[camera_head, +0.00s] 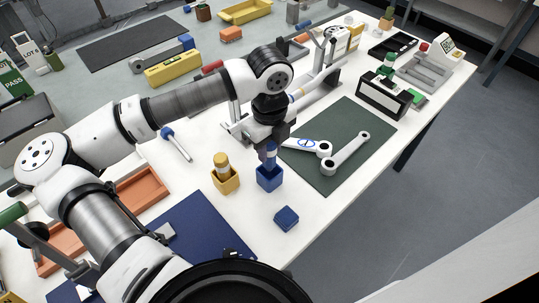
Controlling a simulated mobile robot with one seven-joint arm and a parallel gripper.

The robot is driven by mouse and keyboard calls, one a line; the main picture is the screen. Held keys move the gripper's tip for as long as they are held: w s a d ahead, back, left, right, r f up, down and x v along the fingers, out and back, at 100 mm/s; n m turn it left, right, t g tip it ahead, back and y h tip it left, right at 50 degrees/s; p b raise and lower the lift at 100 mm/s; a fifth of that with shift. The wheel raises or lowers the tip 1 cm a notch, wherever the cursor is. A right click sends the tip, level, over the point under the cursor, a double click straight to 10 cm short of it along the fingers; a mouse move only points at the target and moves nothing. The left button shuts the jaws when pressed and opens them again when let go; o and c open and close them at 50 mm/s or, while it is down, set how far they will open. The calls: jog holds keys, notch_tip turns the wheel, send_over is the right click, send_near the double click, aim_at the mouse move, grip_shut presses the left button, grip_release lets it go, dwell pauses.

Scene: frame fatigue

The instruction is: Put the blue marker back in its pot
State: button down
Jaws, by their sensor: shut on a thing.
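The blue marker (270,159) stands upright below my gripper (271,144), which is shut on its upper part. Its lower end meets the opening of the square blue pot (269,181) in the picture. I cannot tell how deep it sits inside, as the pot's wall hides the tip. The blue pot stands on the white table. To its left a yellow pot (225,182) holds a yellow marker (222,163).
A blue block (286,218) lies just in front of the pot. A dark green mat (345,128) with two wrench-like metal parts (345,155) is to the right. A blue-headed tool (175,143) lies to the left. A blue mat (205,230) is front left.

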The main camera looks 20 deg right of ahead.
aim_at(270, 160)
jog(key=shift+f, duration=2.35)
jog(key=shift+f, duration=0.25)
jog(key=c, duration=1.1)
grip_release()
jog(key=shift+r+p, duration=0.3)
jog(key=shift+p, duration=0.55)
notch_tip(270, 160, up, 13)
jog(key=b, duration=0.5)
jog(key=shift+d, duration=0.15)
jog(key=shift+r, duration=0.2)
